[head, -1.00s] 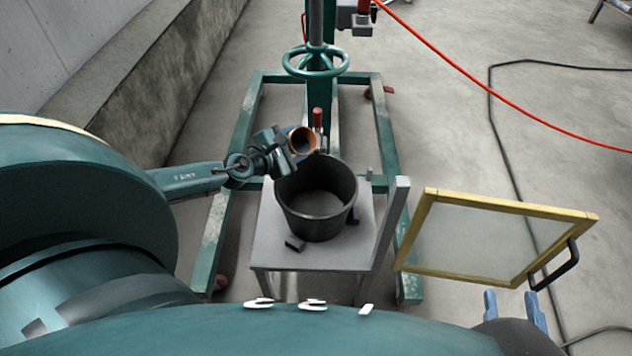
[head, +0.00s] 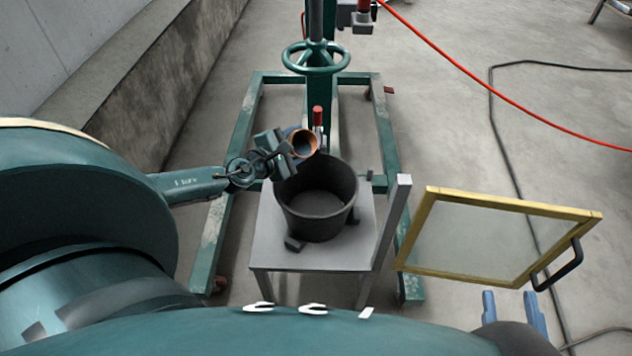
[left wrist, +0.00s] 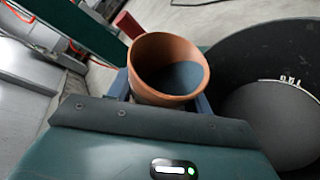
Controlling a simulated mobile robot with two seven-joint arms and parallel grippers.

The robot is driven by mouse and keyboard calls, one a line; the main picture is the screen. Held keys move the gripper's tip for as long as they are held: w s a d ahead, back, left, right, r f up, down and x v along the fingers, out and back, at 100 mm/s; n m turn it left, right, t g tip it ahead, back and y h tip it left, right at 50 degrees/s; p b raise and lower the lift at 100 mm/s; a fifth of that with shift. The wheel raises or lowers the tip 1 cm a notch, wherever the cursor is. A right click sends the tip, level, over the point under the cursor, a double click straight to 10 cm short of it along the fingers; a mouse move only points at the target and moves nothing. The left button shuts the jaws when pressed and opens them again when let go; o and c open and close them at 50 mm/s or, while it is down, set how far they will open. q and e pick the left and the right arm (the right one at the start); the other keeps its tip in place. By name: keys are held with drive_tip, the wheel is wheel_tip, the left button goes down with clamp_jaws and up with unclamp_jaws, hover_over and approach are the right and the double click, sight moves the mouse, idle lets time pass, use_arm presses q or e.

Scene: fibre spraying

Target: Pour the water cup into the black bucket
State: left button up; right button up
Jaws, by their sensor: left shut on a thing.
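My left gripper (head: 290,145) is shut on the brown water cup (head: 304,143), just behind and above the left part of the black bucket's rim. The cup is tilted, its mouth turned partly toward the head camera. In the left wrist view the cup (left wrist: 150,62) sits between blue fingers, with a dark bluish surface inside that may be water. My right gripper (head: 512,308) is open and empty at the lower right.
The grey stand (head: 267,235) has an upright panel (head: 392,220) on its right. A green frame (head: 240,130) with a handwheel (head: 315,60) stands behind. A yellow-framed panel (head: 420,235) is at right. A red hose (head: 470,88) and dark cable cross the floor.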

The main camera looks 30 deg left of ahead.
use_arm(q)
drive_tip(key=shift+d+r+m, duration=0.1)
drive_tip(key=shift+r+m, duration=0.3)
drive_tip(key=shift+m, duration=0.2)
use_arm(e)
drive_tip(key=shift+w+r, duration=0.1)
idle(0.5)
use_arm(q)
drive_tip(key=shift+f+t+y, duration=0.15)
drive_tip(key=shift+t+y, duration=0.15)
use_arm(e)
drive_tip(key=shift+f, duration=0.2)
use_arm(q)
drive_tip(key=shift+m+b, duration=0.3)
drive_tip(key=shift+b, duration=0.1)
use_arm(e)
drive_tip(key=shift+r, duration=0.25)
use_arm(q)
drive_tip(key=shift+f+m+b, duration=0.25)
drive_tip(key=shift+m+b, duration=0.15)
drive_tip(key=shift+b, duration=0.1)
use_arm(e)
drive_tip(key=shift+w+a+f, duration=0.1)
drive_tip(key=shift+a, duration=0.05)
use_arm(q)
drive_tip(key=shift+d+t, duration=0.1)
drive_tip(key=shift+t, duration=0.2)
